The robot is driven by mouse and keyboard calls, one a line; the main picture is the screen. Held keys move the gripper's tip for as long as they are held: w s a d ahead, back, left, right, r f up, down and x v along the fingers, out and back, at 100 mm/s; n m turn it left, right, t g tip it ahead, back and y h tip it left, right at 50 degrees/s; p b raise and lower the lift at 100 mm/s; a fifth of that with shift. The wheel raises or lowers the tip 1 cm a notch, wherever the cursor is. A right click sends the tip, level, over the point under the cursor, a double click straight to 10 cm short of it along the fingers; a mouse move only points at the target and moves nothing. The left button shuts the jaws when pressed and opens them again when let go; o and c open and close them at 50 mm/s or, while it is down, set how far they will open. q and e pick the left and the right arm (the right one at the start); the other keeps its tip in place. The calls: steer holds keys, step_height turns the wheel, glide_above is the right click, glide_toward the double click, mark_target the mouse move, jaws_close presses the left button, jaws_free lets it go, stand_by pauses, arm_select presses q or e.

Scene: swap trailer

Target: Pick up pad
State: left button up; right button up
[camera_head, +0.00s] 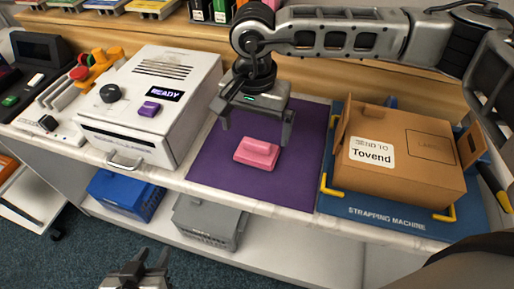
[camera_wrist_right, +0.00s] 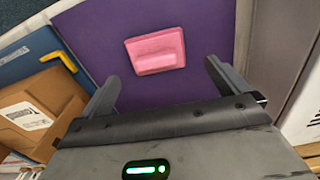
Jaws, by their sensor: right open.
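The pink pad (camera_head: 257,152) lies on the purple mat (camera_head: 222,174) in the middle of the counter. It also shows in the right wrist view (camera_wrist_right: 157,50), lying flat with a raised ridge on top. My right gripper (camera_head: 254,140) is open above the pad, its two fingers pointing down on either side. In the right wrist view, the pad is ahead of the open fingers of my right gripper (camera_wrist_right: 165,78) and not between them. My left gripper (camera_head: 140,262) is low at the bottom of the head view, in front of the counter, with its fingers apart and nothing between them.
A white machine (camera_head: 155,105) with a READY display stands left of the mat. A cardboard box (camera_head: 400,155) labelled Tovend sits on the blue strapping machine mat (camera_head: 380,214) to the right. Blue (camera_head: 125,195) and grey (camera_head: 208,222) crates stand on the shelf below. The purple mat around the pad is clear.

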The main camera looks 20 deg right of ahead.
mark_target(257, 142)
steer(key=f, duration=0.3)
steer(key=f+p, duration=0.1)
steer(key=f, duration=0.1)
steer(key=shift+s+d+f, duration=0.1)
steer(key=shift+s+f, duration=0.2)
steer(key=shift+c, duration=0.3)
steer(key=c, duration=0.8)
